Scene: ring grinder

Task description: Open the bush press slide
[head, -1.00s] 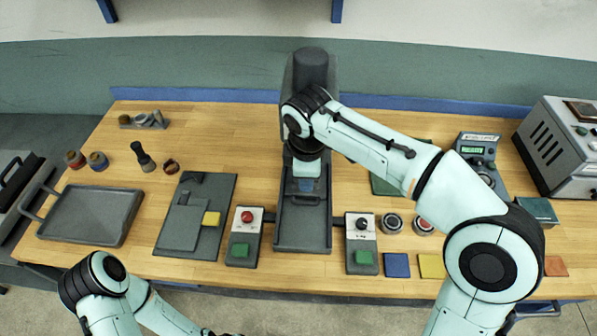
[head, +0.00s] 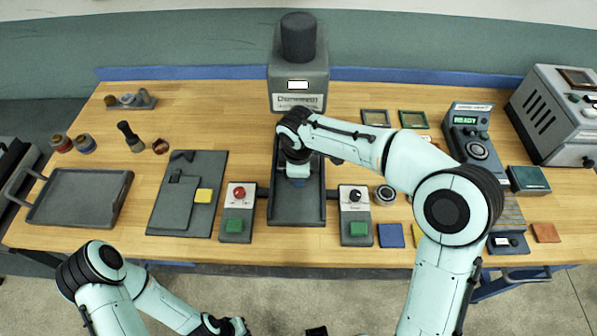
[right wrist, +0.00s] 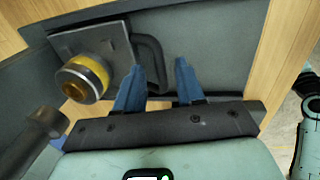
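The bush press (head: 298,85) stands at the back middle of the table, with its dark grey bed (head: 297,212) running towards the front edge. My right gripper (head: 298,183) is low over the bed, mostly hidden by its own wrist. In the right wrist view, the grey slide plate (right wrist: 112,42) carries a yellow-banded ring (right wrist: 85,76). Its dark loop handle (right wrist: 152,62) is by the tips of my right gripper (right wrist: 160,68). The blue fingers are apart; whether they touch the handle is unclear. My left gripper (head: 235,326) is low at the bottom edge, its fingers not clear.
Control boxes with a green button (head: 234,225) and a black knob (head: 355,194) flank the bed. A grey tray (head: 75,200) and a fixture board (head: 170,215) are left. A unit reading READY (head: 466,120) stands right, and my right forearm crosses the table's right side.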

